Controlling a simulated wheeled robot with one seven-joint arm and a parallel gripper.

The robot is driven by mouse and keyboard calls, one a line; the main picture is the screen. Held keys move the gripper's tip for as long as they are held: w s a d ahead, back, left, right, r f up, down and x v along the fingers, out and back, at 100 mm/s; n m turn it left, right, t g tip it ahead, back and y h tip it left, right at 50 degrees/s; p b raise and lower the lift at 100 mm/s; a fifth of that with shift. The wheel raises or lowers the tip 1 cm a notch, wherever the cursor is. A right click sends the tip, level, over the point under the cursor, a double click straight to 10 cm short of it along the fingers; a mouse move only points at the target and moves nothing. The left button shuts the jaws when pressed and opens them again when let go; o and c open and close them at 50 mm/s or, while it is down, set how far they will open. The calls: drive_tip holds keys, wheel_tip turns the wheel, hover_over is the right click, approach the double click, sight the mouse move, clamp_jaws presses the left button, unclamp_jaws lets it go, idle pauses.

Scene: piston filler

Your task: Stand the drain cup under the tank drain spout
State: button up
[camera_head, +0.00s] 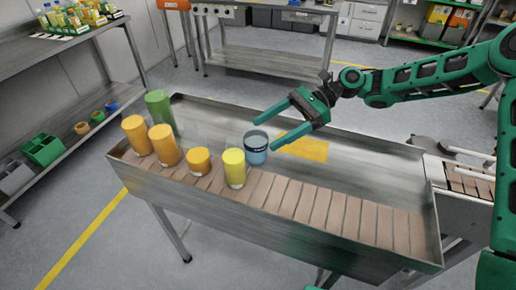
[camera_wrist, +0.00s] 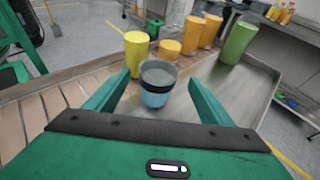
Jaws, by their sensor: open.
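A blue cup with a dark band (camera_head: 256,147), which looks like the drain cup, stands upright in the metal trough, beside a yellow cylinder (camera_head: 234,168). My gripper (camera_head: 282,121) is open, in front of and above the cup, with its fingers pointing toward it. In the wrist view the cup (camera_wrist: 157,83) shows between the two green fingertips, apart from them as far as I can tell. I cannot make out a tank drain spout in either view.
Orange cylinders (camera_head: 164,145) and a green cylinder (camera_head: 160,112) stand at the trough's left end. Brown slats (camera_head: 330,207) line its near side. A yellow patch (camera_head: 304,148) lies on bare metal right of the cup. A shelf (camera_head: 60,50) stands at left.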

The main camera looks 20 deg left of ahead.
sight(245, 145)
drive_tip(key=x, duration=0.5)
drive_tip(key=shift+s, duration=0.1)
drive_tip(key=c, duration=1.3)
drive_tip(key=shift+o, duration=0.2)
